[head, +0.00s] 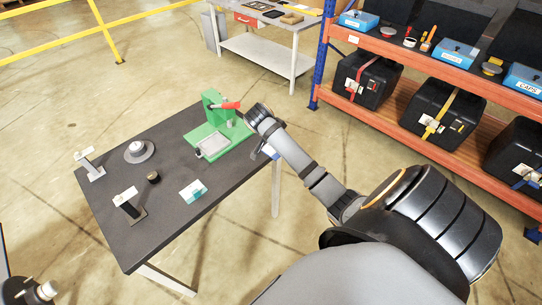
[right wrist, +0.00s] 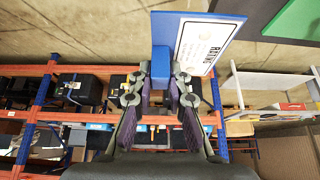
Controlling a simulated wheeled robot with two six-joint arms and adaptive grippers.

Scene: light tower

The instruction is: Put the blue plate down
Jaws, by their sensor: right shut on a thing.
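The blue plate (right wrist: 207,17) shows in the right wrist view as a blue-edged panel with a white label printed "RATING". A blue block (right wrist: 161,60) on its side sits between the fingertips of my right gripper (right wrist: 160,82), which is shut on it. In the head view a small white and blue part of the plate (head: 270,152) shows beside my right wrist, at the table's right edge. It is off the table top, and my arm hides most of it. My left gripper's fingers are not shown.
The dark table (head: 165,235) bears a green press (head: 215,135) with a red handle, a round grey piece (head: 139,151), a small black knob (head: 153,177), a teal and white box (head: 193,191) and two small stands. Its front is clear. An orange shelf (head: 400,131) stands right.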

